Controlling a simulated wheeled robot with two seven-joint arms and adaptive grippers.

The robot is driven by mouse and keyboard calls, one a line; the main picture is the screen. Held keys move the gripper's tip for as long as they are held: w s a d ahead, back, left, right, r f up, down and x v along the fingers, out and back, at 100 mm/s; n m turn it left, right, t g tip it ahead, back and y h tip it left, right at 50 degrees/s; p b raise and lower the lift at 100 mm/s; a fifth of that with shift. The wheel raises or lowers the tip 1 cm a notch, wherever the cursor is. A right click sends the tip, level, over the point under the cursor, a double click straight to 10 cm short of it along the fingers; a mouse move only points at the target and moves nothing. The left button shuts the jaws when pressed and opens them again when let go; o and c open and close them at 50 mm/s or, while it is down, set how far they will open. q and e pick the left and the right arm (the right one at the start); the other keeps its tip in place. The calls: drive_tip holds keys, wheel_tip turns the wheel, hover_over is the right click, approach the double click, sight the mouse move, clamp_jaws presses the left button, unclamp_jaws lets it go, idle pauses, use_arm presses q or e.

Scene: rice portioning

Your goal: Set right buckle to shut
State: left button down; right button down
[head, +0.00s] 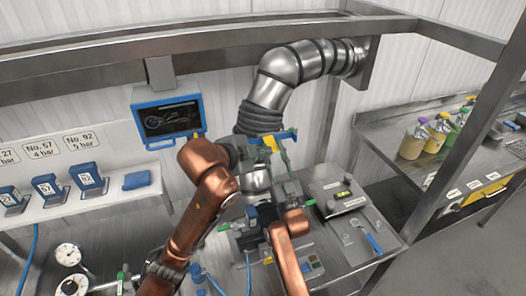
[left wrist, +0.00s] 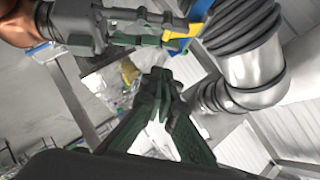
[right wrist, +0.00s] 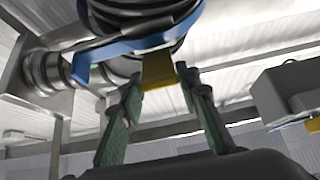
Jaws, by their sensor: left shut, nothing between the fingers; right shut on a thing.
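The blue clamp band (right wrist: 115,48) goes round the lower end of the dark ribbed hose sleeve (head: 257,120). A yellow buckle tab (right wrist: 158,70) stands out from the band; it also shows in the head view (head: 271,143) and the left wrist view (left wrist: 180,31). My right gripper (right wrist: 158,84) is shut on this tab, with green fingers on either side of it. I cannot tell whether the buckle is latched. My left gripper (left wrist: 164,82) is shut and empty, below and apart from the right gripper in the left wrist view. It is hard to make out in the head view.
The steel duct (head: 281,78) rises above the work spot. A blue-framed screen (head: 168,115) hangs to the left. A control box (head: 335,195) stands on the bench at the right. Several bottles (head: 440,128) stand on the far right bench. My two arms are close together.

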sight(277, 151)
use_arm(q)
drive_tip(key=shift+w+d+f, duration=0.45)
drive_tip(key=shift+w+f, duration=0.6)
drive_tip(key=shift+w, duration=0.2)
drive_tip(key=shift+w+d+f, duration=0.45)
drive_tip(key=shift+w+f, duration=0.55)
drive_tip(key=shift+w, duration=0.3)
drive_tip(key=shift+w+d+f, duration=0.45)
drive_tip(key=shift+w+f, duration=0.6)
drive_tip(key=shift+w, duration=0.2)
drive_tip(key=shift+f, duration=0.1)
